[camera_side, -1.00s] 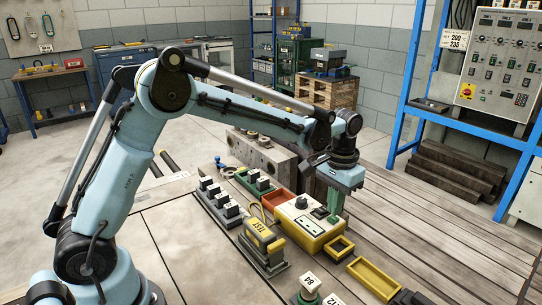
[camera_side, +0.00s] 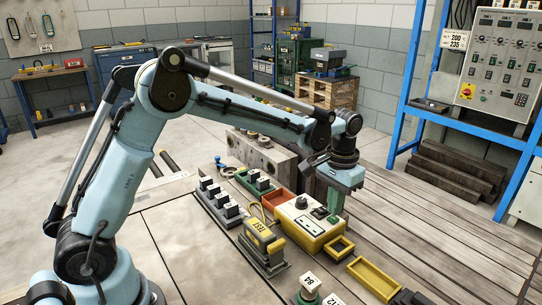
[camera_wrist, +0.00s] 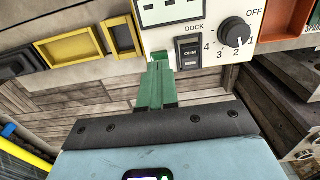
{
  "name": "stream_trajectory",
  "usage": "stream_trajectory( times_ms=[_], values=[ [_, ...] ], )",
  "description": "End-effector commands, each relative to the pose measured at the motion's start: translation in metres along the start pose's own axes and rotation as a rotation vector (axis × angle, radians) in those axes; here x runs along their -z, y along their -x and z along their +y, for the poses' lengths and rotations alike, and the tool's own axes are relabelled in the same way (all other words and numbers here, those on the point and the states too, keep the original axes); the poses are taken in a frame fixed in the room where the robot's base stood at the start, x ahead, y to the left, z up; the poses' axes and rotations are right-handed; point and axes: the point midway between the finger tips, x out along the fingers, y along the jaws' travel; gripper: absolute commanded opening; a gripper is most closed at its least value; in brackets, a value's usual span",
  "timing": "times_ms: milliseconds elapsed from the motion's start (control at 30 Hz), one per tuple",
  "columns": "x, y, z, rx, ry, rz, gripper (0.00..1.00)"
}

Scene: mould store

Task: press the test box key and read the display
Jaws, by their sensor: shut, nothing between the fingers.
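The test box (camera_side: 311,243) is yellow with a pale top panel and sits on the bench, right of centre in the side view. In the wrist view its panel (camera_wrist: 213,58) shows a black key marked OHM (camera_wrist: 188,54), a round dial (camera_wrist: 235,31) and part of a display (camera_wrist: 168,11). The display is cut by the top edge and shows dark dashes, no clear number. My gripper (camera_side: 333,217) is shut and empty at the box's right end. In the wrist view its green fingertips (camera_wrist: 158,60) are just left of the key; contact cannot be told.
A yellow block marked TEST (camera_side: 264,232) stands left of the box. An orange-red tray (camera_side: 277,199) lies behind it. Yellow open trays (camera_side: 373,279) and (camera_side: 340,248) lie to the right. Rows of dark blocks (camera_side: 222,203) stand left. Bare planks lie farther right.

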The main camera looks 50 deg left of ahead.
Motion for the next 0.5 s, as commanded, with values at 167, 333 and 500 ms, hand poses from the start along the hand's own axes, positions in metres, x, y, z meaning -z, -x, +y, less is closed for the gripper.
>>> stream_trajectory(
  times_ms=[167, 333, 500],
  values=[
    [0.0, -0.0001, 0.0, 0.0, 0.0, 0.0, 0.0],
    [0.0, -0.0018, 0.0, 0.0, 0.0, 0.0, 0.0],
    [0.0001, -0.0042, 0.0, 0.0, 0.0, 0.0, 0.0]
  ],
)
